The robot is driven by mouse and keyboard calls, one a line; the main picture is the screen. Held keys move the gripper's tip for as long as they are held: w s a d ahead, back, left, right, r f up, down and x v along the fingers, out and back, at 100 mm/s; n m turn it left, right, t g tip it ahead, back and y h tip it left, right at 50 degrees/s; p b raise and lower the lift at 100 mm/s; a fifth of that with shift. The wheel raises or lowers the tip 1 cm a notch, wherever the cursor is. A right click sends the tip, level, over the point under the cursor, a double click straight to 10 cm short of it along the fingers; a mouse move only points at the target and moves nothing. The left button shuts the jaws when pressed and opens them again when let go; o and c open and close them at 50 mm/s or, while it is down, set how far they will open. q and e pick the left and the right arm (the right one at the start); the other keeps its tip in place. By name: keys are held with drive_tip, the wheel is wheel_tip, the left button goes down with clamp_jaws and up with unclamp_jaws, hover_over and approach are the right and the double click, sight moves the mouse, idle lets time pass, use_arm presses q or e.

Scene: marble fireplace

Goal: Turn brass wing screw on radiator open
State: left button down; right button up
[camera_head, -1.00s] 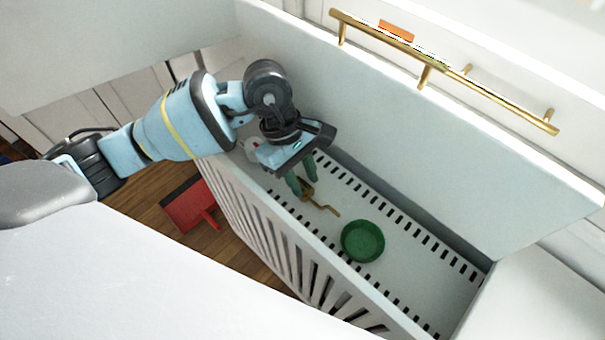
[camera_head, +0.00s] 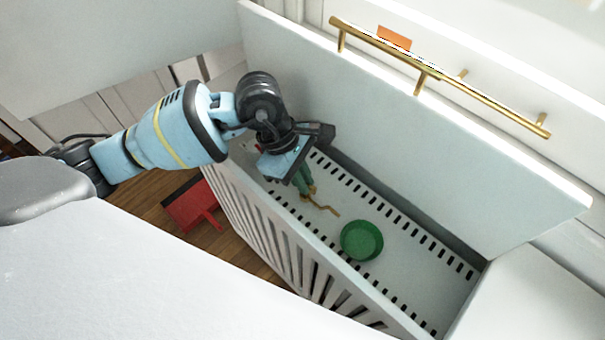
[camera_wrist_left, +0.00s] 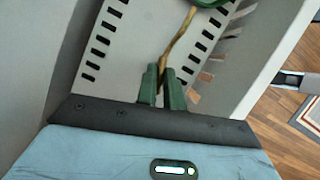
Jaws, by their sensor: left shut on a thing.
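The brass wing screw (camera_head: 311,190) is on the slotted white radiator top inside the open cover, with a thin bent brass spout (camera_head: 327,209) reaching toward a green bowl. My left gripper (camera_head: 304,187) reaches down into the cover and is shut on the brass wing screw; its green fingers hide most of the screw. In the left wrist view the two fingertips (camera_wrist_left: 164,72) are close together, with the brass spout (camera_wrist_left: 180,38) running away beyond them. My right gripper is in no view.
The green bowl (camera_head: 361,240) stands on the radiator top (camera_head: 420,272) under the spout's end. The raised lid with a brass rail (camera_head: 440,75) leans behind. The slatted front wall (camera_head: 262,230) is close to my arm. A red dustpan (camera_head: 192,203) lies on the floor.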

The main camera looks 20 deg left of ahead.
use_arm(q)
drive_tip(key=shift+s+r+n+t+p, duration=0.1)
drive_tip(key=shift+n+t+p, duration=0.35)
drive_tip(key=shift+n, duration=0.55)
drive_tip(key=n+t+p, duration=0.1)
drive_tip(key=n+p, duration=0.1)
drive_tip(key=n, duration=0.1)
drive_tip(key=shift+s+n+y, duration=0.1)
drive_tip(key=shift+n+y, duration=0.2)
drive_tip(key=n+t+p, duration=0.1)
drive_tip(key=n+p, duration=0.1)
drive_tip(key=n, duration=0.1)
drive_tip(key=shift+n+t+y, duration=0.25)
drive_tip(key=shift+n+y, duration=0.05)
drive_tip(key=shift+y, duration=0.1)
drive_tip(key=shift+s+d+n+p, duration=0.1)
drive_tip(key=shift+n+p, duration=0.6)
drive_tip(key=shift+n+t+y+p, duration=0.3)
drive_tip(key=shift+n+y+p, duration=0.1)
drive_tip(key=shift+n, duration=0.7)
drive_tip(key=c, duration=1.6)
unclamp_jaws()
drive_tip(key=shift+o, duration=0.4)
